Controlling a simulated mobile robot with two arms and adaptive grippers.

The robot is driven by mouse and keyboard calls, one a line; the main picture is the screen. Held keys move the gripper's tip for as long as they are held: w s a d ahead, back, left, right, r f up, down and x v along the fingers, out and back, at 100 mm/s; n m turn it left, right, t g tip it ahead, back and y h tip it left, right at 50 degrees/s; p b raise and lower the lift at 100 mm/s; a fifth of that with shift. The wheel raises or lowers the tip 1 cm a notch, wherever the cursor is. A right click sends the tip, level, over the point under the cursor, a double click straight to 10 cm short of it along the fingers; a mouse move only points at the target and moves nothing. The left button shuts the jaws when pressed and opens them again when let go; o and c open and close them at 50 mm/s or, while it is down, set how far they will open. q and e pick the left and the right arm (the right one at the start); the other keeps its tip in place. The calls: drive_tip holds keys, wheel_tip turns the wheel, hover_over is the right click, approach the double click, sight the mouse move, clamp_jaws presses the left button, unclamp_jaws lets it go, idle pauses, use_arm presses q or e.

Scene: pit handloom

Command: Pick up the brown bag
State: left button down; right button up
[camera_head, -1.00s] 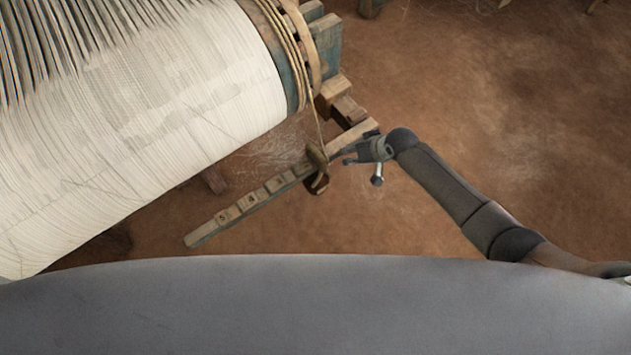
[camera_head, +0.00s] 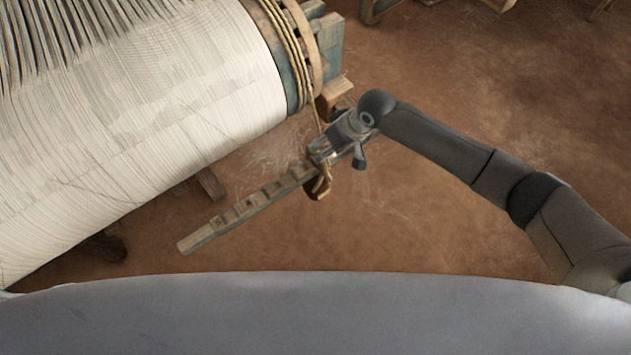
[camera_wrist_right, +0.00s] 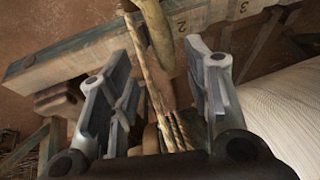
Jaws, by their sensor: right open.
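A small dark brown object (camera_head: 317,189) hangs at the notched wooden bar below the end of the cloth roller; I cannot tell clearly that it is a bag. A rope (camera_head: 316,112) runs down to it from the roller. My right gripper (camera_head: 321,152) is open just above the object and partly hides the rope's lower end. In the right wrist view the open fingers (camera_wrist_right: 162,62) stand either side of ropes (camera_wrist_right: 150,75) and a thick tan strand (camera_wrist_right: 156,32). The brown object is not clear there. My left gripper is out of view.
The numbered wooden bar (camera_head: 225,222) slants across below the loom and also shows in the wrist view (camera_wrist_right: 90,58). The roller with pale cloth (camera_head: 200,90) and its wooden end frame (camera_head: 328,45) stand close by. The brown floor (camera_head: 450,90) at the right is open.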

sight(317, 152)
drive_tip(key=x, duration=0.5)
drive_tip(key=shift+a+r, duration=0.2)
drive_tip(key=shift+a, duration=0.15)
clamp_jaws()
drive_tip(key=shift+w+r, duration=0.1)
drive_tip(key=shift+r, duration=0.05)
